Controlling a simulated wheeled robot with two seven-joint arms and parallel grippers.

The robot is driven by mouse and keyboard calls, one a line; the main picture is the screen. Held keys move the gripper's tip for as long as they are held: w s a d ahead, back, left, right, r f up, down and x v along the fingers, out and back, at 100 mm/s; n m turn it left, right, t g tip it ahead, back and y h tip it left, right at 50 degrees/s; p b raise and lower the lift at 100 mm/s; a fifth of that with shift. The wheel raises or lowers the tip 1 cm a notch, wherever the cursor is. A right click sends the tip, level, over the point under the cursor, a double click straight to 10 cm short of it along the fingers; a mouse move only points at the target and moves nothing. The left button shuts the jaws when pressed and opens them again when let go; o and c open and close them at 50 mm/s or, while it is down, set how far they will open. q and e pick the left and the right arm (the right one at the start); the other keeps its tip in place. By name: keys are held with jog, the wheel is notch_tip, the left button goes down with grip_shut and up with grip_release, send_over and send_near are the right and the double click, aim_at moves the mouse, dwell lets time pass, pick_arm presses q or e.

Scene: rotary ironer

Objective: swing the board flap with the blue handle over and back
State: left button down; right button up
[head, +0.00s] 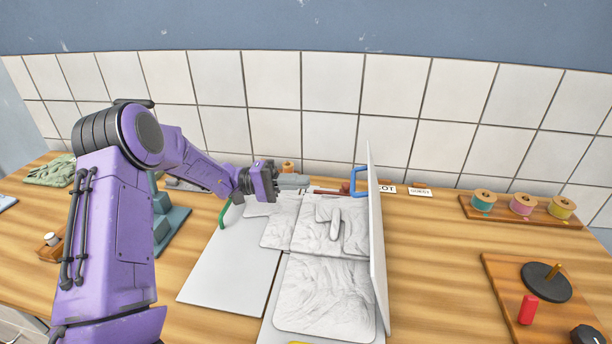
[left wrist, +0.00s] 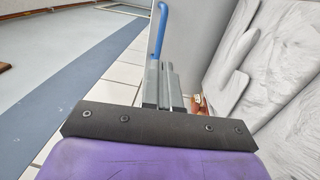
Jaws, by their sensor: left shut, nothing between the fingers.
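The board flap (head: 377,245) is a thin white panel that stands nearly upright, seen almost edge-on in the head view. Its blue handle (head: 352,181) sticks out on the left side near the far end. The handle also shows in the left wrist view (left wrist: 160,32), just beyond the fingertips. My left gripper (head: 304,182) points right toward the handle, with a gap between them in the head view. Its grey fingers (left wrist: 160,82) are shut with nothing between them. My right gripper is not in view.
A white relief panel (head: 325,295) lies left of the flap. A flat grey board (head: 230,270) with a green handle (head: 224,214) lies further left. Coloured spools (head: 521,204) and a board with a black disc (head: 545,282) are at right.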

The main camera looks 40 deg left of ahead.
pick_arm(q)
jog(key=p+x, duration=0.2)
jog(key=x, duration=0.7)
jog(key=shift+p, duration=0.35)
jog(key=shift+w, duration=0.1)
